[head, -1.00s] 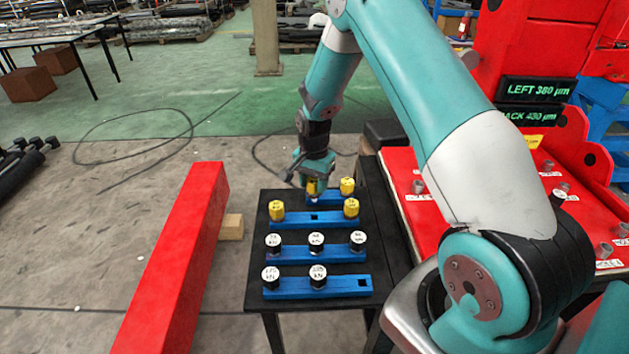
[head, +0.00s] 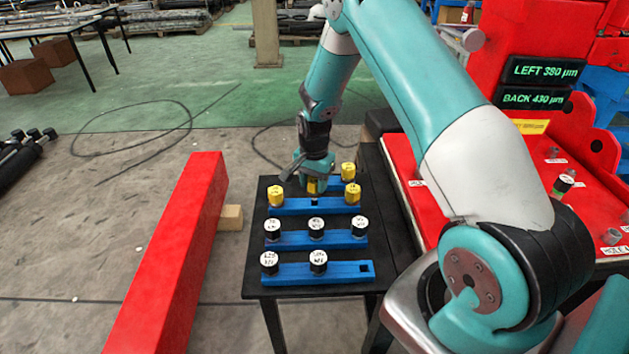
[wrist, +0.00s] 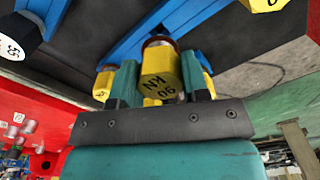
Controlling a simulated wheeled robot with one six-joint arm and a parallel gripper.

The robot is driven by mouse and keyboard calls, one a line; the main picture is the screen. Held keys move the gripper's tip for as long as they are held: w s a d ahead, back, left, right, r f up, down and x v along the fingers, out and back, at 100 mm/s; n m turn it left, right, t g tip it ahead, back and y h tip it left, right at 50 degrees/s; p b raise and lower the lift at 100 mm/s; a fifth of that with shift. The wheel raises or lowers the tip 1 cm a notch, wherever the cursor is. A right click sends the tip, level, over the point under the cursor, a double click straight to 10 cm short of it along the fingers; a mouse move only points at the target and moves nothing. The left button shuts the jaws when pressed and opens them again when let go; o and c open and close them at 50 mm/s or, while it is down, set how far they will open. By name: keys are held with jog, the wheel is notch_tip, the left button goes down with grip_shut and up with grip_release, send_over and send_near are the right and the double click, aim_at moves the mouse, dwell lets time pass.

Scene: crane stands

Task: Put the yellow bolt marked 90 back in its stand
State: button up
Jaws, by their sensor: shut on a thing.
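My gripper (head: 313,184) is shut on the yellow bolt (head: 311,186) and holds it above the table. In the wrist view the bolt (wrist: 163,72) sits between the two teal fingers, with "90 KN" readable on its head. In the head view the fingers hide much of it. The second blue stand from the back (head: 335,206) has yellow bolts at its left (head: 276,193) and right (head: 352,193) ends.
The back blue stand (head: 335,181) holds a yellow bolt (head: 348,171) at its right. Two nearer blue stands hold white-topped black bolts (head: 316,228); the front one has an empty right hole. A red beam (head: 180,250) lies left of the black table (head: 258,240); a red machine stands right.

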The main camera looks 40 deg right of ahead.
aim_at(314, 191)
jog(key=shift+f, duration=0.1)
jog(key=shift+f+b, duration=1.2)
jog(key=shift+f, duration=0.45)
jog(key=o, duration=1.1)
jog(key=shift+r, duration=0.1)
jog(key=shift+c, duration=0.2)
jog(key=shift+r+p, duration=2)
jog(key=shift+r, duration=0.55)
notch_tip(314, 191, up, 17)
jog(key=b, duration=0.1)
jog(key=shift+r, duration=0.15)
